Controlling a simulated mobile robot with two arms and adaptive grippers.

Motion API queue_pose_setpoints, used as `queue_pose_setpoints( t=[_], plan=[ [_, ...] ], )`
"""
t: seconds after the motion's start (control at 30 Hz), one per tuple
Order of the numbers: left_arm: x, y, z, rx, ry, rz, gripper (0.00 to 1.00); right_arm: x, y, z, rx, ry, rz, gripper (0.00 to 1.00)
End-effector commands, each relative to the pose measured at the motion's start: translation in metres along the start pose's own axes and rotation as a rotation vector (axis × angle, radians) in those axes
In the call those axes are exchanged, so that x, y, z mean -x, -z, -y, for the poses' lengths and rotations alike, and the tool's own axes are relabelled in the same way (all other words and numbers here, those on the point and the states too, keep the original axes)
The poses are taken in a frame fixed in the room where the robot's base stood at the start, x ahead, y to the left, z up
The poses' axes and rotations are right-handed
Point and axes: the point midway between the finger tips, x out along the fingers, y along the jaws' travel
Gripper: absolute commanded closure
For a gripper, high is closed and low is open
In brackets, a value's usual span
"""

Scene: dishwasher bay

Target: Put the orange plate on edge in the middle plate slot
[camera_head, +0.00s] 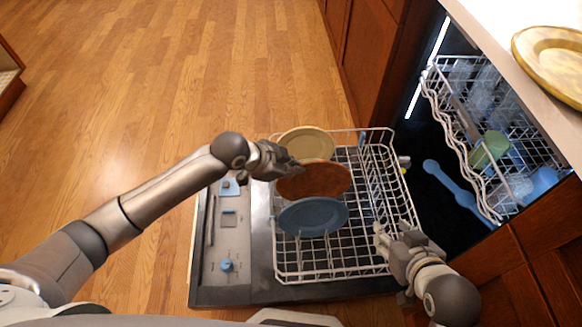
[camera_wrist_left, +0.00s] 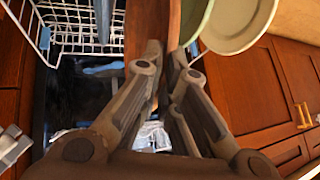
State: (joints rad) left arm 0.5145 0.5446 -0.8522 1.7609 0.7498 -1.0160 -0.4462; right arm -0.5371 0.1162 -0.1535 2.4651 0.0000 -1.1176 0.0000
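The orange plate (camera_head: 322,181) is on edge, leaning, in the lower dishwasher rack (camera_head: 341,275), between a yellow plate (camera_head: 306,142) and a blue plate (camera_head: 313,217). My left gripper (camera_head: 294,168) is at its upper left edge. In the left wrist view the plate (camera_wrist_left: 150,24) shows as a brown-orange band running between the two fingers (camera_wrist_left: 166,62), which are closed on it. The plate's lower edge and its seat in the slot are hidden. My right gripper (camera_head: 390,237) is empty, its fingers apart, by the rack's right front side.
The rack is on the lowered dishwasher door (camera_head: 226,240). The upper rack (camera_head: 460,125) at the right holds a green cup (camera_head: 490,149) and other dishes. A yellow wooden plate (camera_head: 555,62) lies on the counter. The front right of the lower rack is free.

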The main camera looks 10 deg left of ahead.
Motion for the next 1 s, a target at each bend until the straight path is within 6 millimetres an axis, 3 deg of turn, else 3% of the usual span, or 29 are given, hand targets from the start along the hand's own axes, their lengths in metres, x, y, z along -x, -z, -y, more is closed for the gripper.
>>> queue_pose_setpoints(
  t=[0.47,1.0],
  plan=[
    [-0.006,-0.004,-0.001,0.000,0.002,-0.003,1.00,-0.005,0.045,0.006,0.003,0.013,-0.220,0.60],
    [-0.029,-0.020,-0.009,0.001,0.000,-0.002,1.00,0.005,0.097,0.013,0.003,0.029,-0.488,0.60]
  ],
)
